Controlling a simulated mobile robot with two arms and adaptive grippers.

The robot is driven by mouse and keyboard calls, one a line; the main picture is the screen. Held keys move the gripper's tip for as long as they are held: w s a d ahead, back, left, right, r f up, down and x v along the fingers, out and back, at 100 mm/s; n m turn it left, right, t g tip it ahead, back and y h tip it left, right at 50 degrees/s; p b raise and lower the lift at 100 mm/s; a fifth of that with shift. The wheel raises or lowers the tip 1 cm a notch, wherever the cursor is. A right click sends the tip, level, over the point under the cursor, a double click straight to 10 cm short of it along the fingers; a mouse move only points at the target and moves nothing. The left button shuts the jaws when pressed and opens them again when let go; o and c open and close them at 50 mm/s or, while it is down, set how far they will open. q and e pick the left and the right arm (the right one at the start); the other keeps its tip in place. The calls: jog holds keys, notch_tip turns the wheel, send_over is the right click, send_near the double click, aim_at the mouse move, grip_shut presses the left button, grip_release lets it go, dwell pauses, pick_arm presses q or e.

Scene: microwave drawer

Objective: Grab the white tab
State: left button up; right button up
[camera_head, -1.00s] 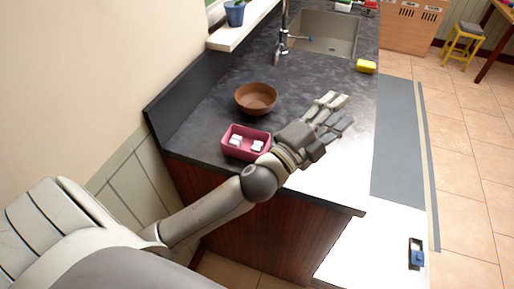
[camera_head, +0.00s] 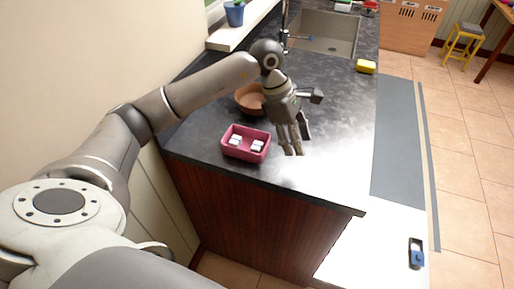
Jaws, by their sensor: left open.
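Small white pieces, likely the white tabs, lie inside a pink tray (camera_head: 233,154) on the dark countertop. One white tab (camera_head: 236,140) is at the left of the tray and another white tab (camera_head: 257,146) is at the right. My left gripper (camera_head: 291,152) is open and empty, with its fingers pointing down just right of the tray, apart from the tabs. My right gripper is not in view.
A brown bowl (camera_head: 247,98) stands behind the tray, partly hidden by my left arm. A sink (camera_head: 322,33) and a yellow sponge (camera_head: 366,66) are farther back. The countertop (camera_head: 340,125) right of my gripper is clear.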

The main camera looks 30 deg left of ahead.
pick_arm(q)
jog(key=a+r+y, duration=0.2)
jog(key=a+y, duration=0.3)
jog(key=a, duration=0.7)
jog(key=p, duration=0.2)
send_over(257, 145)
jog(key=shift+n+g, duration=0.3)
jog(key=shift+g, duration=0.1)
notch_tip(257, 145, down, 4)
jog(key=shift+s+f, duration=0.15)
jog(key=shift+f, duration=0.9)
notch_tip(257, 145, down, 3)
jog(key=shift+f+p, duration=0.2)
jog(key=shift+p, duration=0.95)
jog(key=shift+f, duration=0.5)
jog(key=c, duration=0.4)
